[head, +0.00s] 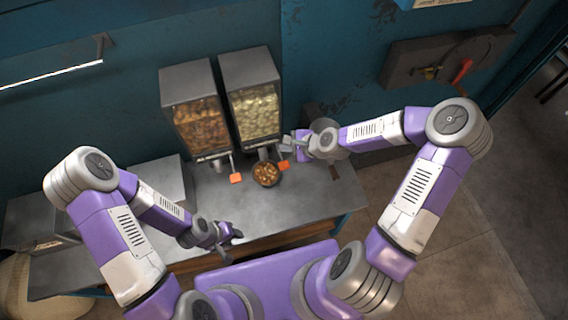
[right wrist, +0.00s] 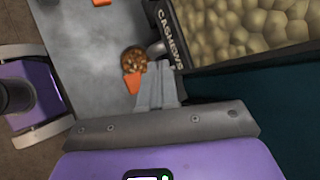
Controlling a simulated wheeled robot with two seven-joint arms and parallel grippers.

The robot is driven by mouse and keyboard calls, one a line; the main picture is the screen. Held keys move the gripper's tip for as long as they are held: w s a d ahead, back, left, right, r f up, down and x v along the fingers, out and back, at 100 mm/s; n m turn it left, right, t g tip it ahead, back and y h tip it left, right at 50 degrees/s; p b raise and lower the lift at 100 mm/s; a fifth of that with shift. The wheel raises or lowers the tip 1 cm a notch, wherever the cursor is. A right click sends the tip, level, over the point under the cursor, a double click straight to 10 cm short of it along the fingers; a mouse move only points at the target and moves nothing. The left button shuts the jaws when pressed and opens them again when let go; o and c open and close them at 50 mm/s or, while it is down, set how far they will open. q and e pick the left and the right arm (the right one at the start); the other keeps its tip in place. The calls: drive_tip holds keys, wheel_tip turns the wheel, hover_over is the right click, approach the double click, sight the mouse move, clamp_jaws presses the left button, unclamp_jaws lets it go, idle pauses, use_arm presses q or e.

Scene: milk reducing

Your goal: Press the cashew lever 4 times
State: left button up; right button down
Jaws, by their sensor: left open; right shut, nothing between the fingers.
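The cashew dispenser (head: 255,108) holds pale nuts and stands on the right of two dispensers; its CASHEWS label (right wrist: 171,38) shows in the right wrist view. Its orange-tipped lever (head: 284,165) sticks out at the front, and the orange tip (right wrist: 133,82) also shows in the right wrist view. My right gripper (head: 289,143) is shut and empty, close to the lever; I cannot tell whether they touch. A bowl with brown nuts (head: 266,173) sits under the cashew spout. My left gripper (head: 231,244) is open and empty near the table's front edge.
The left dispenser (head: 194,125) holds brown nuts and has its own orange lever (head: 236,178). A grey metal table (head: 310,200) carries everything, with clear space in front of the bowl. Grey boxes (head: 150,183) stand at the left. A blue wall is behind.

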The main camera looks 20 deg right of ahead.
drive_tip(key=b, duration=0.7)
approach(283, 164)
drive_tip(key=shift+w+a+f, duration=0.45)
drive_tip(key=shift+w+a, duration=0.25)
drive_tip(key=shift+w+a+f, duration=0.4)
drive_tip(key=shift+w+a, duration=0.25)
drive_tip(key=shift+w, duration=0.05)
drive_tip(key=shift+w+a+f, duration=0.45)
drive_tip(key=shift+w+a, duration=0.25)
drive_tip(key=shift+f, duration=0.1)
drive_tip(key=shift+f, duration=0.3)
drive_tip(key=shift+f+b, duration=1.3)
idle(0.7)
drive_tip(key=shift+r, duration=0.1)
drive_tip(key=shift+r+p, duration=1.35)
drive_tip(key=shift+r, duration=0.3)
drive_tip(key=shift+r, duration=0.1)
wheel_tip(283, 164, up, 5)
drive_tip(key=p, duration=0.4)
